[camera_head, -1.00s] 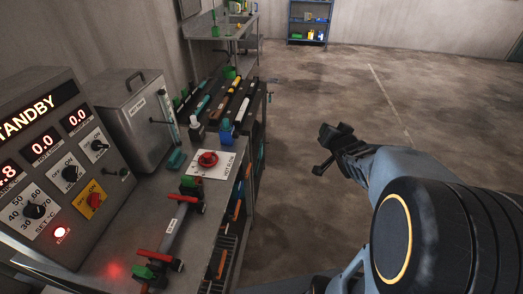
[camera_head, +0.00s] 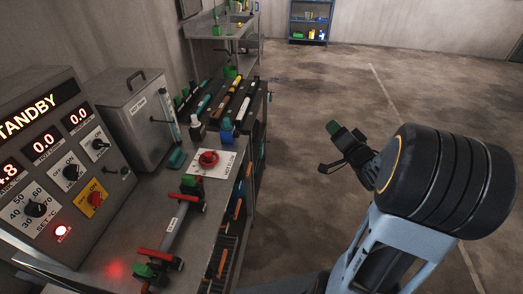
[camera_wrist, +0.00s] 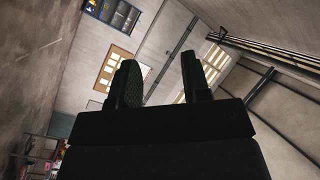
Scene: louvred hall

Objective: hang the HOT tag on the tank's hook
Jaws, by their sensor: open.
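The tank is a grey metal box (camera_head: 135,119) with a dark top handle and a small white label, standing on the bench at the left. A thin dark bar (camera_head: 157,121) juts from its front and may be the hook; it is too small to be sure. I cannot pick out a HOT tag in either view. My gripper (camera_head: 330,148) is out over the open floor, well to the right of the bench. It is open. The wrist view shows its two dark fingers (camera_wrist: 162,82) apart with nothing between them.
A control panel (camera_head: 52,170) reading STANDBY stands at the near left. A red valve knob on a white plate (camera_head: 222,166) and a red-and-green-ended bar (camera_head: 172,224) lie on the bench. A blue shelf (camera_head: 325,21) stands far back. The floor at right is clear.

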